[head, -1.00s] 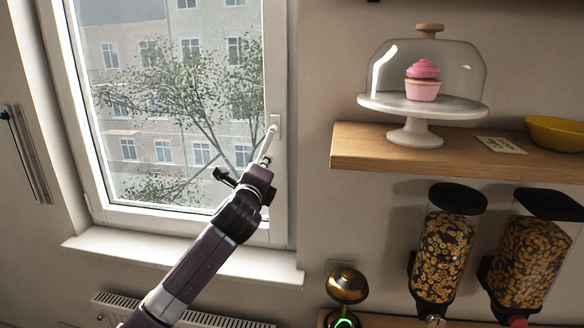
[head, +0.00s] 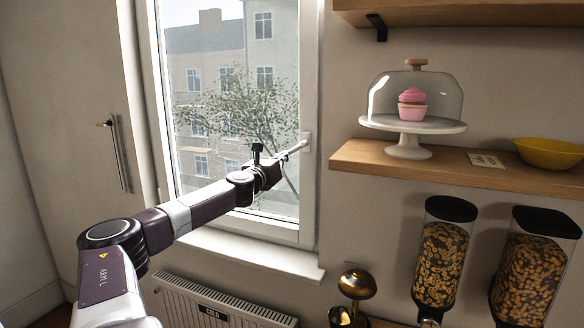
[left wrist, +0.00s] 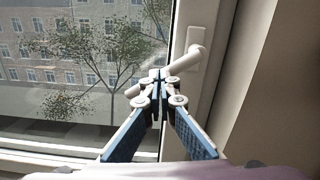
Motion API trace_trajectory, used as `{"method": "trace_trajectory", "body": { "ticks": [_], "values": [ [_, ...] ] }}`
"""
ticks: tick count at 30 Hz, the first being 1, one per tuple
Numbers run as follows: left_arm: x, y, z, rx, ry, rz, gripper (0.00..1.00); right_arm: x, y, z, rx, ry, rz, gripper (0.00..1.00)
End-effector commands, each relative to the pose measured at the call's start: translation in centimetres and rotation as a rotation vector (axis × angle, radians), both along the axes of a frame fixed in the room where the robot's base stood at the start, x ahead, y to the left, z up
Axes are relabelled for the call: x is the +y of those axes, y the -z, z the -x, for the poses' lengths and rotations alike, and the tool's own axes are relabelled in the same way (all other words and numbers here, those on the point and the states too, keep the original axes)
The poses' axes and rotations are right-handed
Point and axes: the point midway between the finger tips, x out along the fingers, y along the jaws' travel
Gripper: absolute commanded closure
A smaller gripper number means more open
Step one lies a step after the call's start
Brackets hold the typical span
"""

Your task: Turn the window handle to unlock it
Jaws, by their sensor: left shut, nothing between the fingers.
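The white window handle (head: 296,148) is on the right side of the window frame, its lever slanting down and left from its base plate. In the left wrist view the lever (left wrist: 186,61) runs diagonally down-left from the plate, and the fingertips hide its middle. My left gripper (head: 279,161) is at the lever's lower end. It is shut and empty, with its tips together in the left wrist view (left wrist: 158,78). They overlap the lever there; I cannot tell whether they touch it. The window (head: 308,200) looks closed. My right gripper is not in view.
A wooden shelf (head: 350,160) with a glass-domed cake stand (head: 405,150) and a yellow bowl (head: 548,153) is right of the window. Cereal dispensers (head: 440,262) hang below. The windowsill (head: 260,254) is bare, above a radiator (head: 180,300).

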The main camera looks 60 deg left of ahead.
Motion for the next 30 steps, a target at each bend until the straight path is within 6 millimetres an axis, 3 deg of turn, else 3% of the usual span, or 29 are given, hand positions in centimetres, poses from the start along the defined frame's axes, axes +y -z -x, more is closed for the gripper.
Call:
{"method": "trace_trajectory", "body": {
  "ticks": [3, 11, 21, 30],
  "values": [
    [0.1, 0.1, 0.0, 0.000, -0.003, 0.003, 1.00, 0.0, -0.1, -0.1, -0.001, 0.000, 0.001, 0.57],
    [0.1, 0.2, 0.1, -0.001, -0.004, 0.006, 1.00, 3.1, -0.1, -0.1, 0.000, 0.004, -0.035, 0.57],
    [0.0, 0.2, 0.0, -0.001, 0.000, 0.006, 1.00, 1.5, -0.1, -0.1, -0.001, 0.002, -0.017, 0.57],
    [-0.1, 0.1, 0.0, -0.001, 0.001, 0.006, 1.00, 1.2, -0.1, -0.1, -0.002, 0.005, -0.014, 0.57]
  ]
}}
